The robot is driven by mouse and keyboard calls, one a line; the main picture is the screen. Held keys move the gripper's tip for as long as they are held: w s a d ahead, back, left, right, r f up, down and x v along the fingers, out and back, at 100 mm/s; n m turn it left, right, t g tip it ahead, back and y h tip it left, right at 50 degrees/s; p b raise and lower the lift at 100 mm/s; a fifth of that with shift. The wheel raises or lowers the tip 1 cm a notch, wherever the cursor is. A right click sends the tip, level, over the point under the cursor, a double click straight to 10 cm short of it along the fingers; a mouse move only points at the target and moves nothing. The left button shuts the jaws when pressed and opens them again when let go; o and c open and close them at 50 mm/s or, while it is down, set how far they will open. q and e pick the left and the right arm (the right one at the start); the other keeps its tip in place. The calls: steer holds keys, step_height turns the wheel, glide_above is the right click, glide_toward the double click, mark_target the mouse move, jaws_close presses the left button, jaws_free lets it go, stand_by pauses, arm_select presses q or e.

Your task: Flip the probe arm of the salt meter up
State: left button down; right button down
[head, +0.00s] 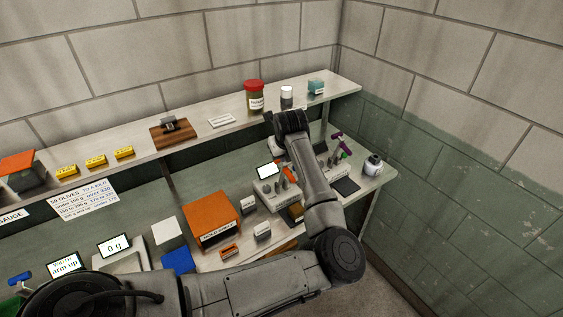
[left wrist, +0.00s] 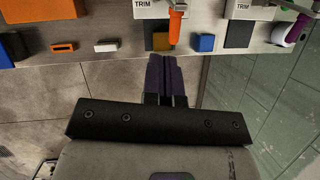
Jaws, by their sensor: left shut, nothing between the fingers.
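Two similar meters marked TRIM stand on the bench. The left meter (left wrist: 147,9) has an orange probe arm (left wrist: 175,27) that reaches toward the bench's front edge, above a brown pad (left wrist: 160,42). The right meter (left wrist: 243,9) is beside a purple probe arm (left wrist: 297,28). I cannot tell which is the salt meter. In the head view the left meter's bright screen (head: 268,171) shows, with orange (head: 289,171) partly behind my forearm. My left gripper (left wrist: 163,58) is shut and empty, by the front edge near the orange arm's lower end. In the head view its fingertips are hidden.
An orange box (head: 209,216), an orange clip (head: 230,251) and a white block (head: 262,231) lie left of the meters. A shelf above holds a red-lidded jar (head: 254,98). Open floor lies before the bench.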

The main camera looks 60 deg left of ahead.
arm_select(q)
steer(key=shift+v, duration=1.1)
